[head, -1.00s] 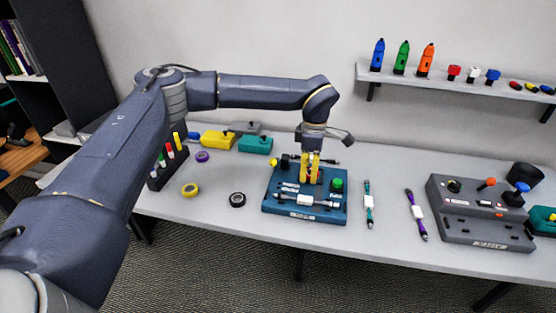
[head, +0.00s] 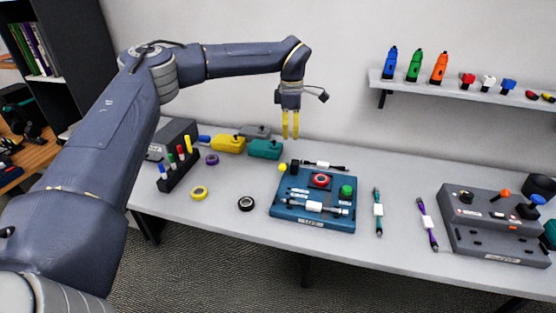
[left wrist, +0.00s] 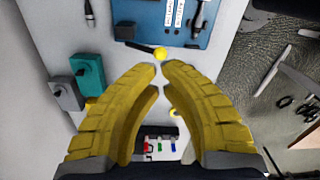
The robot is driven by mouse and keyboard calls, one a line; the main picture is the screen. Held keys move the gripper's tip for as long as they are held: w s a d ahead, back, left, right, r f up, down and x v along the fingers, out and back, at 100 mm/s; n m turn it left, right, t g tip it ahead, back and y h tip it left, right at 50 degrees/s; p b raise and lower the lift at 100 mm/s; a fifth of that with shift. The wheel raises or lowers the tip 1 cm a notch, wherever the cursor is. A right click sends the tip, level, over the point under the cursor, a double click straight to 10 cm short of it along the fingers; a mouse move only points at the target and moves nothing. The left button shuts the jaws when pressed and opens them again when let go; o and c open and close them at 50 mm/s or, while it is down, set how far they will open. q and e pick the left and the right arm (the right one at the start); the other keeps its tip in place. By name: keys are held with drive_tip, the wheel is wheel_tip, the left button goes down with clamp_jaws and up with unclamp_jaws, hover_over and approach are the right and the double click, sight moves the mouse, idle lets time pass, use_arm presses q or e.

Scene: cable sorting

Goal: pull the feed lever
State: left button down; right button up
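A small lever with a yellow ball knob (head: 283,167) sticks out at the left side of the blue box (head: 313,222); I take it for the feed lever. In the left wrist view the knob (left wrist: 160,53) appears just beyond my fingertips. My left gripper (head: 290,137) hangs above and behind the box, pointing down, clear of the knob. Its yellow fingers (left wrist: 160,66) bow outward and come together at the tips, with nothing visible held. The box also carries a red button (head: 320,180) and a green button (head: 347,191). My right gripper is not in view.
Two cables (head: 378,212) lie between the boxes. Tape rolls (head: 246,204), a pen rack (head: 178,172) and yellow and teal blocks (head: 265,149) are to the left. A wall shelf (head: 440,84) is at upper right.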

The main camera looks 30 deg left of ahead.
use_arm(q)
drive_tip(key=a+r+m+g+h, duration=0.1)
drive_tip(key=a+r+m, duration=0.1)
drive_tip(key=a, duration=0.4)
drive_tip(key=shift+w+r, duration=0.25)
drive_tip(key=shift+r, duration=0.05)
drive_tip(key=shift+f, duration=0.15)
wheel_tip(320, 180, down, 14)
drive_tip(key=s+d, duration=0.1)
drive_tip(key=shift+s+d+r, duration=0.15)
drive_tip(key=shift+d+r, duration=0.1)
drive_tip(key=shift+d, duration=0.15)
idle(0.5)
